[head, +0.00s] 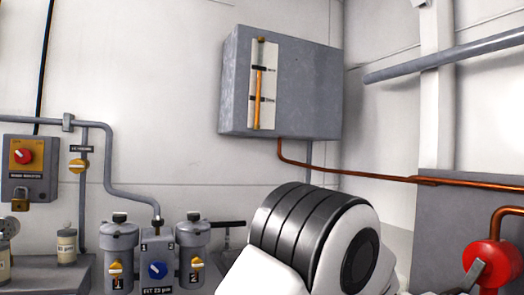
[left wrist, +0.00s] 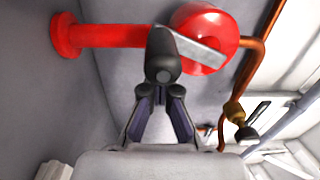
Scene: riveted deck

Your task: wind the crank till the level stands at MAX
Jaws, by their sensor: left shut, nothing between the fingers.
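The level gauge (head: 264,95) is a pale strip on a grey tank (head: 310,90) in the head view. Its orange column rises from the bottom to about the upper black mark; the lettering is too small to read. The left wrist view shows the red hub (left wrist: 215,30), a flat grey crank arm and a black handle (left wrist: 163,50). My left gripper (left wrist: 162,92) is shut and empty, its fingertips close to the handle's end; whether they touch I cannot tell. My right gripper is out of view.
A copper pipe (head: 350,175) runs from the tank to the right. A red pipe (left wrist: 110,36) leads to the hub. Filter canisters (head: 120,245) and a red-knob switch box (head: 25,165) stand at left. My white and black arm link hides the lower middle.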

